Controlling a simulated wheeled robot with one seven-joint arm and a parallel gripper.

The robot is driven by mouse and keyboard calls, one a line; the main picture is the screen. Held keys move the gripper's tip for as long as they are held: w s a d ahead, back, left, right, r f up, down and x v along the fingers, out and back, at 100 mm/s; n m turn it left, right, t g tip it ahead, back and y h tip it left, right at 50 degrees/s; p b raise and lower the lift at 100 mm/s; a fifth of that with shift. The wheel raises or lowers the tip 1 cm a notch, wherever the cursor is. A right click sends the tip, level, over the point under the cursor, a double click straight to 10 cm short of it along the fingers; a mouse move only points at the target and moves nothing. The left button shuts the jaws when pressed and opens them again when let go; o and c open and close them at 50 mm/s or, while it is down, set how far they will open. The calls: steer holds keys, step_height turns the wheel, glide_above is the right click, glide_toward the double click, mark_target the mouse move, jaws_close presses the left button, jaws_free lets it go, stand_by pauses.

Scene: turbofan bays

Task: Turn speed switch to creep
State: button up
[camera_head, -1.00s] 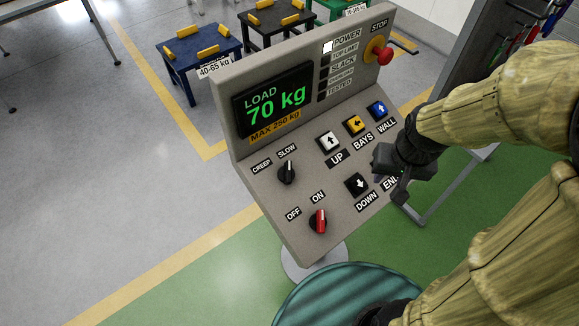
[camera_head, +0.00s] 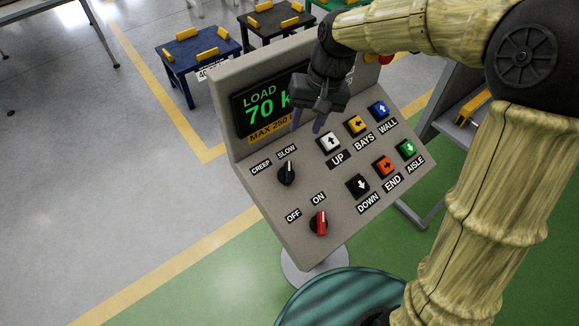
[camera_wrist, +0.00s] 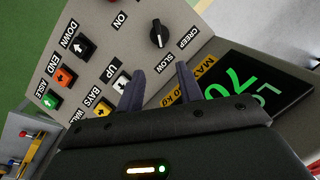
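The speed switch (camera_head: 287,173) is a black rotary knob at the left of the grey control panel (camera_head: 258,205), below the labels CREEP (camera_head: 261,167) and SLOW (camera_head: 287,151). Its pointer is turned up toward SLOW. In the wrist view the knob (camera_wrist: 158,34) is beyond the fingertips, with its white mark toward the SLOW label. My gripper (camera_head: 307,124) is above the panel, over the lower edge of the display, up and right of the knob. In the wrist view my gripper (camera_wrist: 161,72) has its two fingers apart with nothing between them.
A red OFF/ON switch (camera_head: 319,222) is below the knob. Arrow buttons, including the white UP button (camera_head: 329,142), are right of it. The display (camera_head: 255,105) reads 70 kg, partly hidden by my gripper. Clear floor is left of the panel.

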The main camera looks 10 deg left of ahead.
mark_target(289, 167)
steer(key=p+x, duration=0.2)
steer(key=x, duration=1.5)
steer(key=shift+f, duration=0.1)
jaws_close()
